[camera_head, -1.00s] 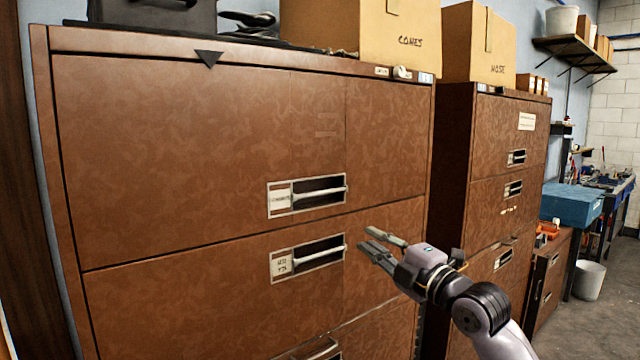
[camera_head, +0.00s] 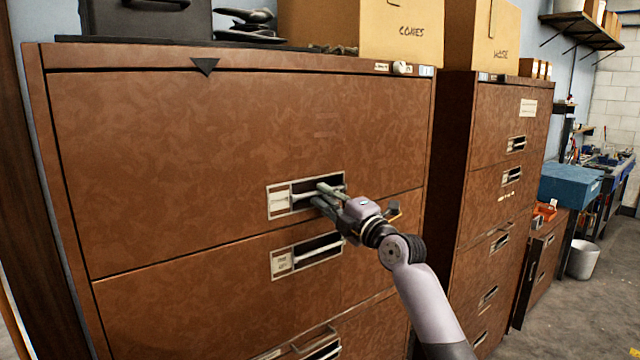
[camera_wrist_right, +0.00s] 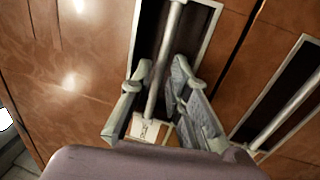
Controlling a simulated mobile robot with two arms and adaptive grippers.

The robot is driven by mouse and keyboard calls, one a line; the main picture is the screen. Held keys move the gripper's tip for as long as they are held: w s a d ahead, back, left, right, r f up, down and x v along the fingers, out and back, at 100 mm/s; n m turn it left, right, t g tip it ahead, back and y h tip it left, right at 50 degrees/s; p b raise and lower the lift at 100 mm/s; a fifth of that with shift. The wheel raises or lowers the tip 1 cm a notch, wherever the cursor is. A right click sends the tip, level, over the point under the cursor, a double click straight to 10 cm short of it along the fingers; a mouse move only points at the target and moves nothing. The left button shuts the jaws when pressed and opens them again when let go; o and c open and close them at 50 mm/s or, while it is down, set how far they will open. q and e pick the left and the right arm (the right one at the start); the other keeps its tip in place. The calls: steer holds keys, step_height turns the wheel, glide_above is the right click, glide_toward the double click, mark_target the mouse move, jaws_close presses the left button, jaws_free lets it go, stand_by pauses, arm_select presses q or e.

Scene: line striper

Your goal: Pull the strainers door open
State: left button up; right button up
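The brown cabinet's upper front (camera_head: 200,140) is closed and flush, with a recessed handle pocket in a pale metal frame. A light bar handle (camera_head: 302,198) crosses the pocket, with a small label at its left end, too blurred to read surely. My right gripper (camera_head: 322,195) is at the right part of this pocket. In the right wrist view its fingers (camera_wrist_right: 162,66) are open on either side of the bar (camera_wrist_right: 156,88), with a gap visible between the bar and the fingers. My left gripper is not in view.
A lower front with a similar handle (camera_head: 308,252) sits just below. A second brown cabinet (camera_head: 500,200) stands to the right. Cardboard boxes (camera_head: 400,35) and a dark case (camera_head: 150,18) stand on top. Floor (camera_head: 560,315) shows clear at the far right.

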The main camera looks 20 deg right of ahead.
steer(key=shift+p+x, duration=0.3)
steer(key=shift+x, duration=0.95)
steer(key=shift+c, duration=0.6)
jaws_close()
